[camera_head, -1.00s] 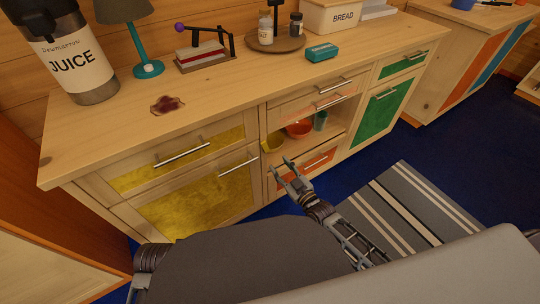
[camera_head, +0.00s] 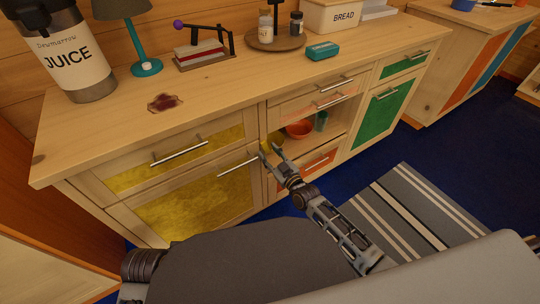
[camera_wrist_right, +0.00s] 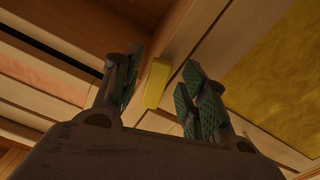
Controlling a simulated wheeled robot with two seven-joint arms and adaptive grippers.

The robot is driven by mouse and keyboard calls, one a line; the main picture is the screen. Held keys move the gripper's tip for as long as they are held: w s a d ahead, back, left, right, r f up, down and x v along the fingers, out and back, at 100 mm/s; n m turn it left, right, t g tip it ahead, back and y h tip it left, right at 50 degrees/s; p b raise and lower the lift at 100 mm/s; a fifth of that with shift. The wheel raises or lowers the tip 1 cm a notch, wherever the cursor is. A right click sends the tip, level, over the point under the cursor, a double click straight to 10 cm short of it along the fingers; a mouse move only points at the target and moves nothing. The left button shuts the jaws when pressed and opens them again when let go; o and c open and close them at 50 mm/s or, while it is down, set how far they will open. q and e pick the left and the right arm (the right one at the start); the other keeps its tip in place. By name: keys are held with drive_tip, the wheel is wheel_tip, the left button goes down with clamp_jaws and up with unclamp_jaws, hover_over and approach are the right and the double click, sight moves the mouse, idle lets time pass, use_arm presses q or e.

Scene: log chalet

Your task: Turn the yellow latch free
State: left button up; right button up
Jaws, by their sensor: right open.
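The yellow latch (camera_wrist_right: 156,84) is a small plain yellow block on the wooden cabinet frame in the right wrist view. It stands between the two fingers of my right gripper (camera_wrist_right: 161,76), with gaps visible on both sides. In the head view my right gripper (camera_head: 269,151) is open at the cabinet front, by the post between the yellow door (camera_head: 200,205) and the open shelf. I cannot make out the latch clearly there; the fingers are in front of that spot. My left gripper is out of view.
A yellow-panelled drawer with a bar handle (camera_head: 180,151) is above the yellow door, which has its own handle (camera_head: 238,167). An orange bowl (camera_head: 299,130) and a teal cup (camera_head: 320,121) stand on the open shelf. A striped rug (camera_head: 410,215) lies on the blue floor.

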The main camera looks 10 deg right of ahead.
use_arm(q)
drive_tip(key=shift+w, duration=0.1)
use_arm(e)
drive_tip(key=shift+w, duration=0.1)
clamp_jaws()
use_arm(q)
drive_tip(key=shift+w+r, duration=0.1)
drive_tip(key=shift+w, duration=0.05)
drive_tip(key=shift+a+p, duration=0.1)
drive_tip(key=shift+p, duration=0.25)
use_arm(e)
drive_tip(key=shift+a, duration=0.1)
drive_tip(key=shift+a+r+m+p, duration=0.1)
drive_tip(key=shift+m+p, duration=0.3)
drive_tip(key=shift+m, duration=0.5)
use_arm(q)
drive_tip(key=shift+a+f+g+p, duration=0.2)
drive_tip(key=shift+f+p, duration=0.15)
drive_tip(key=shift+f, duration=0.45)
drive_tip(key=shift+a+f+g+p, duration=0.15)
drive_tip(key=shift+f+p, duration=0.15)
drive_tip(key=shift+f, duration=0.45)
use_arm(e)
drive_tip(key=shift+a+m, duration=0.15)
drive_tip(key=shift+m, duration=0.55)
